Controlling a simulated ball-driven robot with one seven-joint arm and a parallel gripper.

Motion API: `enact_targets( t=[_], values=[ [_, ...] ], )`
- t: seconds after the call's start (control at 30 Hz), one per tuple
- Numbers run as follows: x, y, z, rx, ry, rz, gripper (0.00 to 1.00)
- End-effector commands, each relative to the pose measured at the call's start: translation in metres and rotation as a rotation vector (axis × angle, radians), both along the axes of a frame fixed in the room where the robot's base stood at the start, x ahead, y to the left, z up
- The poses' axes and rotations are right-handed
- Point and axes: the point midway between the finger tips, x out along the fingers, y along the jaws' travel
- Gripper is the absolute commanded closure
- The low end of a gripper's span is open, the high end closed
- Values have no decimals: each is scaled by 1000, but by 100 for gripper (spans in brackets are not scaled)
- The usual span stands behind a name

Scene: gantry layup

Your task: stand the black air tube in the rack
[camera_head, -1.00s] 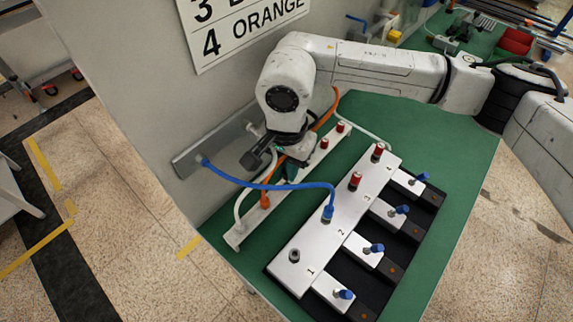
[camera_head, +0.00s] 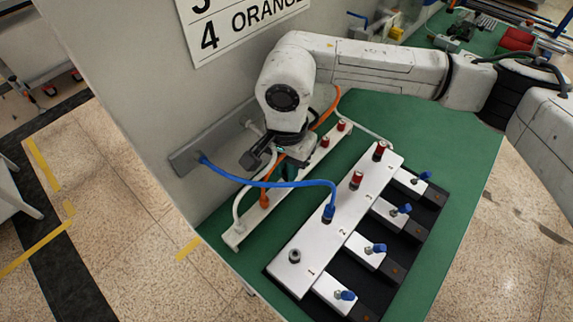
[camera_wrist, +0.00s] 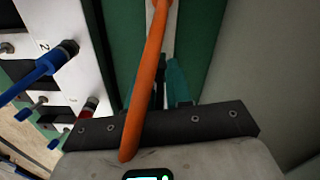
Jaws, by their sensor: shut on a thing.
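My gripper shows in the wrist view (camera_wrist: 171,88), its green fingers close together around a narrow dark piece. It looks like the end of the black air tube (camera_wrist: 160,96), though most of it is hidden. In the head view, my gripper is over the white rack strip (camera_head: 235,238) beside the wall, and my wrist and the hoses hide its tips. I cannot tell whether the held piece touches the rack. The orange tube (camera_head: 264,200) has its end at the rack and crosses close in front of my fingers in the wrist view.
A blue tube (camera_head: 290,184) arches from the wall bar (camera_head: 187,158) to port 2 of the silver manifold (camera_head: 310,255). Red caps (camera_head: 356,180) sit on ports 3 and 4; port 1 is uncapped. A white tube (camera_head: 238,208) bends beside the rack.

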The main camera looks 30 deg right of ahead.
Motion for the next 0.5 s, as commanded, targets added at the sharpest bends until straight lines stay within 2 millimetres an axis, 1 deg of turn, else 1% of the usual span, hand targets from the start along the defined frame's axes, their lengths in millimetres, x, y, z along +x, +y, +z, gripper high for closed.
enact_targets(
  t=[0.5],
  values=[
    [0, 0, -13, -1, -1, 0, 100]
  ],
)
